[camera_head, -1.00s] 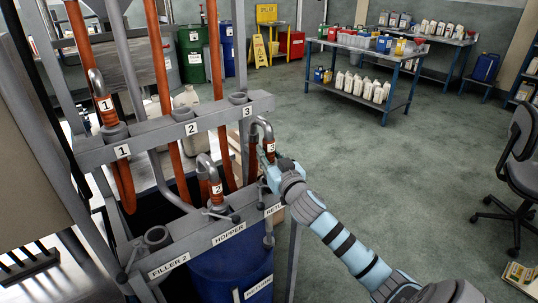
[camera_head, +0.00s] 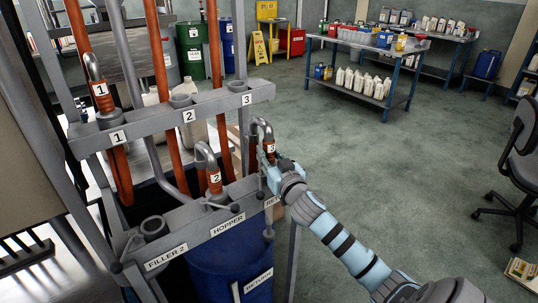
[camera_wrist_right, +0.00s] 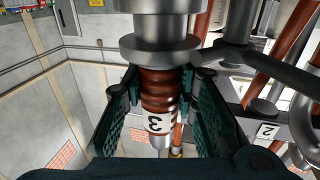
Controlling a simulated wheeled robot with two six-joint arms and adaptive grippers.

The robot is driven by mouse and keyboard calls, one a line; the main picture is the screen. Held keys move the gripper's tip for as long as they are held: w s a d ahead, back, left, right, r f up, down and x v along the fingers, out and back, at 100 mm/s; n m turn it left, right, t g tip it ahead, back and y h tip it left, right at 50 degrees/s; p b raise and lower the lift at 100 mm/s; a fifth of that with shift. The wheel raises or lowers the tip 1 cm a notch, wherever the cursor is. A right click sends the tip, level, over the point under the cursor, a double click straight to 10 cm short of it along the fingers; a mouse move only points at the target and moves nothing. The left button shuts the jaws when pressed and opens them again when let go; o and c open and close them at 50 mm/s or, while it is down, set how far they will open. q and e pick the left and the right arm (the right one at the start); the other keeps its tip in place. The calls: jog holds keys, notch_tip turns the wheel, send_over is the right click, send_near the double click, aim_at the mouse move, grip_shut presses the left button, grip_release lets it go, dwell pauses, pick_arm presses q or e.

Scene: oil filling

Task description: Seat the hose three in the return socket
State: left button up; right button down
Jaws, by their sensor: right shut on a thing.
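Hose three (camera_head: 268,148) has an orange body, a grey bent metal top and a white "3" tag. My right gripper (camera_head: 266,172) is shut on it, just above the lower bar's right end. In the right wrist view my gripper's dark green fingers (camera_wrist_right: 150,115) stand on both sides of the ribbed orange hose (camera_wrist_right: 160,92), with a grey collar at the picture's top. The return socket lies at the bar's right end by its partly covered label (camera_head: 272,201); the gripper hides its mouth. I cannot tell whether the hose tip is in it. My left gripper is not in view.
Hose two (camera_head: 213,176) stands in the hopper socket, close to the left of hose three. The filler 2 socket (camera_head: 154,228) is empty. A numbered upper rack bar (camera_head: 155,122) runs behind. A blue return drum (camera_head: 220,262) stands below.

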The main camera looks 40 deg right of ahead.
jog(key=shift+f+b, duration=0.55)
jog(key=shift+f, duration=0.15)
jog(key=c, duration=1.2)
grip_release()
jog(key=shift+o, duration=0.7)
jog(key=shift+s, duration=0.1)
jog(key=shift+v, duration=2.4)
jog(key=shift+a+f, duration=0.1)
